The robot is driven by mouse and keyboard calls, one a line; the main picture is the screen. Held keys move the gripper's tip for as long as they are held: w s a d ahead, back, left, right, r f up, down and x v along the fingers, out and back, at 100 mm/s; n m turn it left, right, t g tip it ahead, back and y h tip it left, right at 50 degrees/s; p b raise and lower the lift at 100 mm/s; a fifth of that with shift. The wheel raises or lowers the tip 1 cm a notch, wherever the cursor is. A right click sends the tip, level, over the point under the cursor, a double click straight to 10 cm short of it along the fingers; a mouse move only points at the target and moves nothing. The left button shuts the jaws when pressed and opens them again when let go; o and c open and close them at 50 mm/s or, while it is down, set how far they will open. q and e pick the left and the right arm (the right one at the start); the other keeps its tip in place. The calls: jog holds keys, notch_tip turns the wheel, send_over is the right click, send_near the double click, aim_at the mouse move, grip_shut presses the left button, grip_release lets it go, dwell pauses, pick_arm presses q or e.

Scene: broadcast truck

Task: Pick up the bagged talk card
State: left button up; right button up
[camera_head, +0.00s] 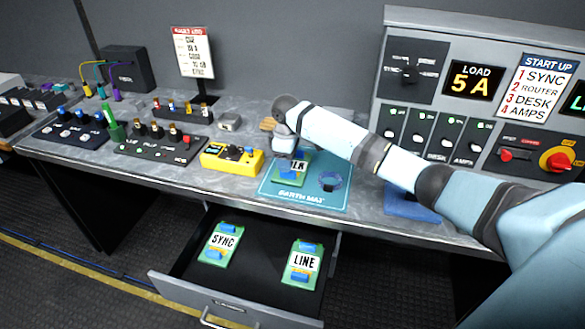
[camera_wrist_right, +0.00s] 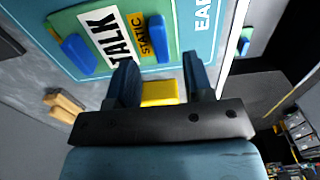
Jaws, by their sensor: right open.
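The talk card (camera_head: 291,168) lies on the blue earth mat (camera_head: 318,199), partly hidden by my right gripper. In the right wrist view the card (camera_wrist_right: 85,52) is green with blue clips, a white TALK label and a yellow STATIC label. I cannot make out a bag's outline. My right gripper (camera_head: 290,154) is at the card's far side. In the right wrist view its fingers (camera_wrist_right: 158,62) are apart, with the card ahead and mostly left of them. A yellow patch shows between the fingers; I cannot tell what it belongs to. My left gripper is not in view.
An open drawer (camera_head: 160,281) below holds a SYNC card (camera_head: 221,241) and a LINE card (camera_head: 302,263). A dark blue ring (camera_head: 330,181) is on the mat's right part. A yellow box (camera_head: 232,160) stands left of the mat. A wooden piece (camera_head: 268,124) lies behind.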

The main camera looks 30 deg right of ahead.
aim_at(296, 178)
notch_tip(296, 178, down, 5)
jog(key=shift+s+r, duration=0.15)
jog(key=shift+r, duration=0.05)
jog(key=shift+c, duration=0.2)
grip_shut()
jog(key=shift+r, duration=0.2)
